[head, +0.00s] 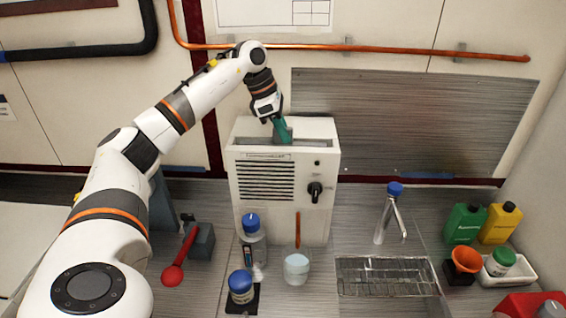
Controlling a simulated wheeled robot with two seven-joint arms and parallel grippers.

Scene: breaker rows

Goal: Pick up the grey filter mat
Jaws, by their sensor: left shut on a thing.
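My left gripper (269,112) is above the top of a white louvred unit (320,150), pointing down. It is shut on a teal-green piece (282,131) that reaches down to the dark slot in the unit's top. I cannot tell whether this piece belongs to the filter mat. No separate grey mat shows clearly; the inside of the slot is mostly hidden. My right gripper is not in view.
A copper pipe (400,52) runs along the wall above.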

